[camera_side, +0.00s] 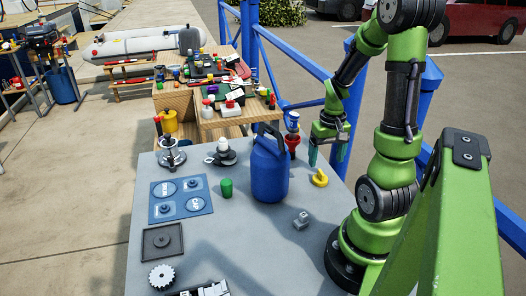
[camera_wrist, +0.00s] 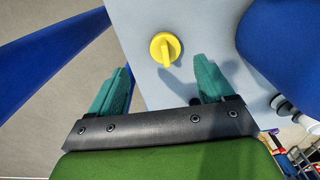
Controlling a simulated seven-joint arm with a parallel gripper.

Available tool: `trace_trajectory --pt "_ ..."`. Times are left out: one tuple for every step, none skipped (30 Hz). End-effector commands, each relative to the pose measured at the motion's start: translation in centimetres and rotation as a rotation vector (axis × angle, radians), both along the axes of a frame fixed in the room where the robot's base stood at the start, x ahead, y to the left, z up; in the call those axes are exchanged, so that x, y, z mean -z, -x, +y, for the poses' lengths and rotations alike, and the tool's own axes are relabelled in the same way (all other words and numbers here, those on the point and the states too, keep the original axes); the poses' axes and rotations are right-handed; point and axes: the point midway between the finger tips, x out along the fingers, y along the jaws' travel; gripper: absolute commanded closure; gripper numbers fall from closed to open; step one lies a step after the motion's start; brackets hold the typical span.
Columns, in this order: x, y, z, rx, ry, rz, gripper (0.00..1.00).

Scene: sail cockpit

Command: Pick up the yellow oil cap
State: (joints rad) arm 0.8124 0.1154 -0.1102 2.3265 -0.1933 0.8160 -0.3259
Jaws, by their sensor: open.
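The yellow oil cap (camera_side: 320,178) is a small round cap with a raised grip. It lies on the grey table right of the blue jug (camera_side: 270,168). In the wrist view the cap (camera_wrist: 165,49) lies on the table beyond the fingertips, between the lines of the two teal fingers. My gripper (camera_side: 328,156) hangs above the table, fingers pointing down, over and slightly behind the cap. In the wrist view my gripper (camera_wrist: 162,75) is open, with nothing between its fingers.
The jug (camera_wrist: 290,45) stands close on the right in the wrist view. A green cup (camera_side: 227,188), a grey fitting (camera_side: 302,220) and a blue panel (camera_side: 180,199) are on the table (camera_side: 230,265). A blue railing (camera_side: 300,70) runs behind.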

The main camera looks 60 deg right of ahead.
Motion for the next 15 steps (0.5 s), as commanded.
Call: trace_trajectory --pt "0.6 0.0 0.0 0.0 -0.002 0.002 0.19" --pt "0.8 0.0 0.0 0.001 -0.001 0.001 0.19" --pt "1.0 0.0 0.0 0.001 0.0 0.0 0.19" --pt "1.1 0.0 0.0 0.001 -0.001 0.001 0.19" --pt "1.3 0.0 0.1 0.001 -0.001 0.0 0.19" --pt "1.6 -0.1 0.1 0.001 -0.001 0.001 0.19" --pt "1.9 -0.1 0.1 0.0 -0.002 0.002 0.19" --pt "2.3 -0.2 0.2 0.0 -0.003 0.003 0.19" --pt "2.9 -0.3 0.3 0.0 -0.004 0.004 0.19" --pt "3.4 -0.5 0.3 0.0 -0.004 0.003 0.19" --pt "3.9 -0.6 0.4 0.0 -0.005 0.003 0.19" --pt "4.5 -0.8 0.4 -0.001 -0.005 0.003 0.19" --pt "4.9 -0.7 0.4 0.0 -0.004 0.003 0.19" --pt "5.3 -0.7 0.3 0.001 -0.004 0.003 0.19" --pt "5.7 -0.7 0.3 0.001 -0.003 0.003 0.19"
